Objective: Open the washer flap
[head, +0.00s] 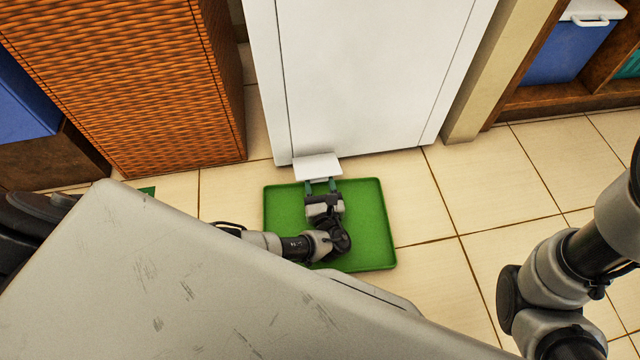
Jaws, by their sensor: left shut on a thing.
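The washer (365,70) is the tall white cabinet at the top middle of the head view. Its flap (317,164) is a small white panel at the foot of the front, on the left side, and stands out from the face. My left gripper (321,184) is in front of the flap, with its greenish fingers shut on the flap's near edge. The space behind the flap is hidden. My right arm shows at the right edge, but its gripper is out of view.
A green tray (372,225) lies on the tiled floor below my left gripper. An orange woven cabinet (120,85) stands left of the washer. Wooden shelving with a blue bin (565,52) is at the upper right. Tiled floor (490,190) is clear right of the tray.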

